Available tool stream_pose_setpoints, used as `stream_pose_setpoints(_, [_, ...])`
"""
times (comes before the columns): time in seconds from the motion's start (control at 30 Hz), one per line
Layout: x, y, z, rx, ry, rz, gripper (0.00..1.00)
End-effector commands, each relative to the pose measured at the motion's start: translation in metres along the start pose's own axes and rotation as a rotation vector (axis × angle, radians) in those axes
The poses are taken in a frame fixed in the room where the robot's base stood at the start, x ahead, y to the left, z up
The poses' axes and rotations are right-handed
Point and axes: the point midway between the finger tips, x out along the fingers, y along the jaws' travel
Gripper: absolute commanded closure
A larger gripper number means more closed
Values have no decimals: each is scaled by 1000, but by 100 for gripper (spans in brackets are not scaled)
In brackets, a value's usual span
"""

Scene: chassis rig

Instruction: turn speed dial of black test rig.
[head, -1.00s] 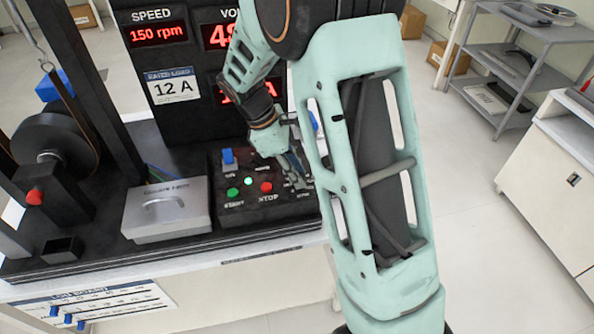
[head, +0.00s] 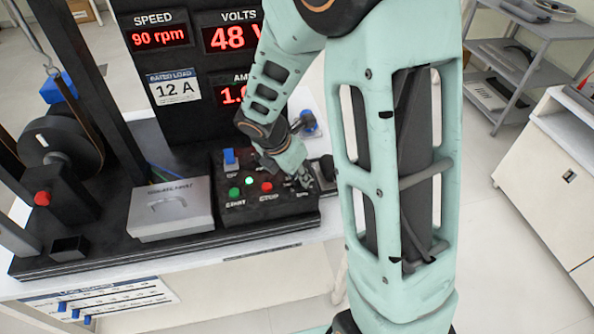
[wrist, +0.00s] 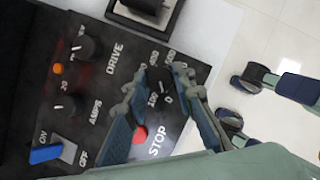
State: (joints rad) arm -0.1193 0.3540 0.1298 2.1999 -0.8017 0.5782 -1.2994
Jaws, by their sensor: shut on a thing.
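The black test rig (head: 70,255) stands on a white bench, with its control panel (head: 240,212) at the front right. My gripper (head: 303,182) reaches down to the panel's right end. In the wrist view my gripper (wrist: 158,84) is shut on the black speed dial (wrist: 157,75), one finger on each side. Printed numbers ring the dial. In the head view my gripper hides the dial. The speed display (head: 158,36) reads 90 rpm.
The red stop button (wrist: 140,134) lies close beside one finger. Two black knobs, marked drive (wrist: 86,48) and amps (wrist: 68,105), and a blue on/off switch (wrist: 46,154) share the panel. A grey box (head: 170,208) sits left of the panel.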

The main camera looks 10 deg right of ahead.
Motion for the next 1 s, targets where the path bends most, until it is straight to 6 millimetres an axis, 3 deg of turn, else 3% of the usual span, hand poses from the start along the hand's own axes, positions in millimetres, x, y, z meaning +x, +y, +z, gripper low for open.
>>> stream_pose_setpoints(0.33, [-1,-1,0,-124,1,52,100])
stream_pose_setpoints(0.87, [0,-1,0,-145,0,60,100])
stream_pose_setpoints(0.9, [0,-1,0,-145,0,60,73])
stream_pose_setpoints(1.0, [0,-1,0,-145,0,60,62])
